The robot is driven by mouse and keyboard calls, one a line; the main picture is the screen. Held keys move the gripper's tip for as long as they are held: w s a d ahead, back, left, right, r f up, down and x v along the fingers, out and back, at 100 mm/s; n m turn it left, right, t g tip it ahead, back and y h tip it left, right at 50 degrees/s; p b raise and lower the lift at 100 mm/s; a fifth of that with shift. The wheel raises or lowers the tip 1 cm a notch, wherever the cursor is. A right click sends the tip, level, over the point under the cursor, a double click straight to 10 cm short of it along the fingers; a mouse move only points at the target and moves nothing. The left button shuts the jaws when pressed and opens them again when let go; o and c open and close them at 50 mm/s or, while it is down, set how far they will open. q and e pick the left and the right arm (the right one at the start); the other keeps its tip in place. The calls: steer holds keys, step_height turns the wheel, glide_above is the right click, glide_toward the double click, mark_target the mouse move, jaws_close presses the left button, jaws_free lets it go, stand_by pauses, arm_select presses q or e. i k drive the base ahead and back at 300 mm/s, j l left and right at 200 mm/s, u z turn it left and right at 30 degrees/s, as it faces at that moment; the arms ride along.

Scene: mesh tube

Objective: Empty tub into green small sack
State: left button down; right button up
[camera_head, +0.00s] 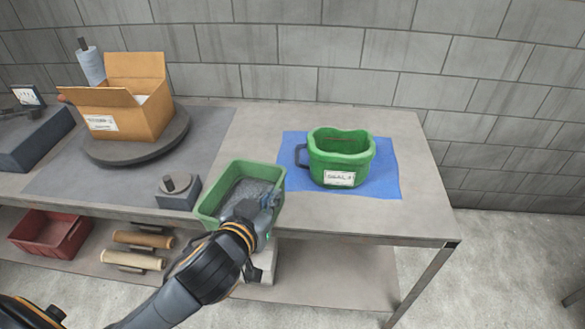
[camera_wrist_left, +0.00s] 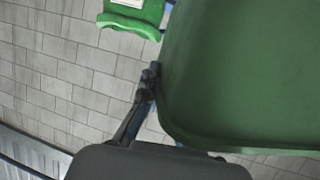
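The green tub (camera_head: 209,205) is at the front edge of the table and holds a grey mass. My left gripper (camera_head: 264,198) is at its right wall and looks shut on it. In the left wrist view the tub (camera_wrist_left: 245,75) fills the right side, with one finger (camera_wrist_left: 147,83) against its edge; the other finger is mostly hidden. I cannot tell whether the tub touches the table. The green small sack (camera_head: 340,165) stands open and upright to the right, with a dark handle and white label. It also shows in the left wrist view (camera_wrist_left: 135,17). My right gripper is out of view.
A blue mat (camera_head: 386,184) lies under the sack. An open cardboard box (camera_head: 135,110) stands on a round dark turntable (camera_head: 135,148) at the left. A small grey block with a knob (camera_head: 178,190) is left of the tub. A red bin (camera_head: 52,233) sits on the lower shelf.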

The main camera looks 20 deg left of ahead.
mark_target(340, 159)
steer(key=z, duration=0.85)
steer(key=k+j+z, duration=0.1)
steer(key=z, duration=0.25)
steer(key=k+j, duration=0.55)
steer(key=j, duration=0.1)
